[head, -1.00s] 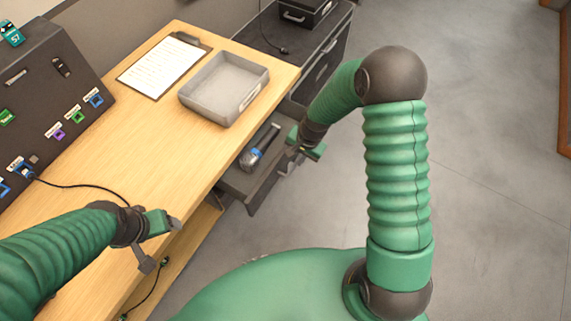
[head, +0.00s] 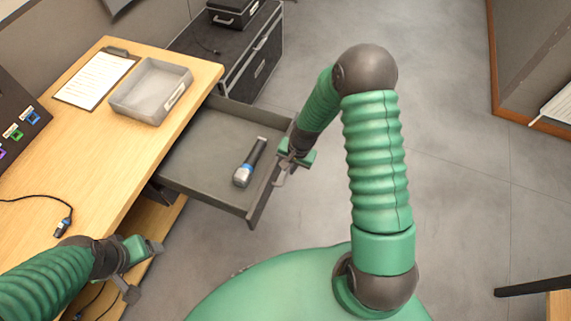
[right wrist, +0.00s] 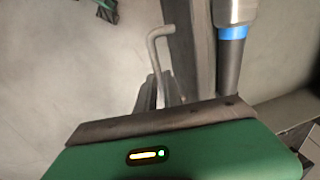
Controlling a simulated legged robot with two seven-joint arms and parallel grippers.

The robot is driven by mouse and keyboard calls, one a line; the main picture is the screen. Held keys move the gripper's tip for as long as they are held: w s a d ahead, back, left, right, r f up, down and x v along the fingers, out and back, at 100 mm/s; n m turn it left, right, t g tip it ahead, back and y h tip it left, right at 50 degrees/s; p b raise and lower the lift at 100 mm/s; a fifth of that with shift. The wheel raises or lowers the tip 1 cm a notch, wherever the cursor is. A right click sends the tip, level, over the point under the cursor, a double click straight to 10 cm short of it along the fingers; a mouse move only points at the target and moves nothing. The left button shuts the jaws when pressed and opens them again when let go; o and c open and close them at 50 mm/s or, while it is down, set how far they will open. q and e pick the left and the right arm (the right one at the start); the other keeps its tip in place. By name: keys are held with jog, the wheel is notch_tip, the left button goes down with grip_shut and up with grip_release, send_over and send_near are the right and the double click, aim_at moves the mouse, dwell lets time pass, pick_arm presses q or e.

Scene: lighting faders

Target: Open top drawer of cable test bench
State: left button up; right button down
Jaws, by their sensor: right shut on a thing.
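The bench's top drawer (head: 205,150), a grey tray under the wooden top, stands pulled well out. A dark cylindrical object with a blue band (head: 250,162) lies in it. My right gripper (head: 281,172) is at the outer side of the drawer front and is shut on the drawer handle. In the right wrist view the bent grey handle (right wrist: 163,62) rises by the finger, beside the drawer front (right wrist: 186,55); the grip itself is partly hidden. My left gripper (head: 144,270) is open and empty near the bench's front edge.
The wooden bench top (head: 130,150) holds a grey tray (head: 150,92), a clipboard (head: 95,80), a cable plug (head: 62,226) and a dark panel (head: 20,125). A dark cabinet (head: 250,60) stands behind. The floor at right is mostly clear.

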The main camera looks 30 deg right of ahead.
pick_arm(q)
jog(key=shift+s+d+r, duration=0.2)
jog(key=shift+s+d, duration=0.2)
jog(key=shift+d, duration=0.05)
pick_arm(e)
jog(key=shift+s+d+r, duration=0.1)
jog(key=shift+s+d, duration=0.4)
jog(key=shift+d, duration=0.3)
pick_arm(q)
jog(key=shift+a, duration=0.15)
pick_arm(e)
jog(key=shift+a, duration=0.1)
jog(key=c, duration=1.8)
grip_release()
pick_arm(q)
jog(key=shift+w, duration=0.1)
pick_arm(e)
jog(key=shift+o, duration=0.2)
pick_arm(q)
jog(key=shift+w+p+v, duration=0.2)
jog(key=shift+p+v, duration=0.75)
jog(key=shift+p, duration=0.15)
pick_arm(e)
notch_tip(320, 180, up, 16)
jog(key=s+d, duration=0.2)
jog(key=shift+s+r, duration=0.15)
jog(key=shift+s, duration=0.1)
